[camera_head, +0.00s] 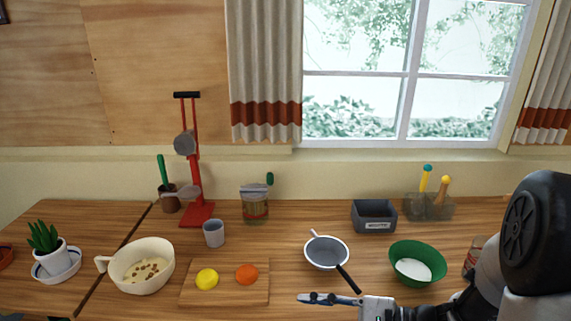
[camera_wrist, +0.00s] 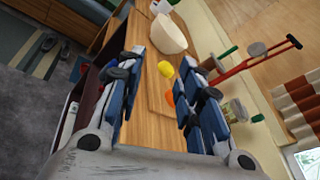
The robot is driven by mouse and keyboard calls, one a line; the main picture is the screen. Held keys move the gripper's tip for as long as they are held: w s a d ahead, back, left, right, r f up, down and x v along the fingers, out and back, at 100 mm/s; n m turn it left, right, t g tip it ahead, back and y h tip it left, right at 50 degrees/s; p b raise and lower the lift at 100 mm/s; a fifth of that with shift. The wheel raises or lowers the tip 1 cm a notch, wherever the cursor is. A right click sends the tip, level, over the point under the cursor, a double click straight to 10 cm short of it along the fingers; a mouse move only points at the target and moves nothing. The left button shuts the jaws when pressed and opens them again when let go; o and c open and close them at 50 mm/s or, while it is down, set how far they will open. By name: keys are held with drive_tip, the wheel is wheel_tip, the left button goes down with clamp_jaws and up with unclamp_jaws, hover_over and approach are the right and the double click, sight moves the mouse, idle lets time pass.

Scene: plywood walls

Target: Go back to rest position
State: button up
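My gripper (camera_head: 303,298) is above the front of the wooden counter (camera_head: 330,285), at the lower middle of the head view, with its fingers pointing left. The wrist view shows the two fingers (camera_wrist: 168,64) apart, with nothing held between them. My arm comes in from the right side of the head view and hides part of the counter there. A dark-handled pan (camera_head: 327,253) lies just behind the gripper. A cutting board (camera_head: 225,292) with a yellow lemon (camera_head: 207,279) and an orange fruit (camera_head: 247,274) is to its left.
A cream bowl (camera_head: 142,267) and potted plant (camera_head: 48,252) stand left. A cup (camera_head: 213,233), red stand (camera_head: 197,213), jar (camera_head: 255,205) and grey box (camera_head: 374,216) are farther back. A green bowl (camera_head: 417,264) with white contents is right, near my arm.

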drive_tip(key=s+a+r+n+g+h, duration=0.2)
drive_tip(key=s+n+g+h, duration=0.4)
drive_tip(key=s+n, duration=0.5)
drive_tip(key=s+d+r+n+t+h, duration=0.2)
drive_tip(key=d+t+h, duration=0.1)
drive_tip(key=d+h, duration=0.1)
drive_tip(key=s+d+r+n+t+h, duration=0.2)
drive_tip(key=d+r+h, duration=0.1)
drive_tip(key=d+h, duration=0.2)
drive_tip(key=shift+d+t, duration=0.4)
drive_tip(key=shift+d, duration=0.3)
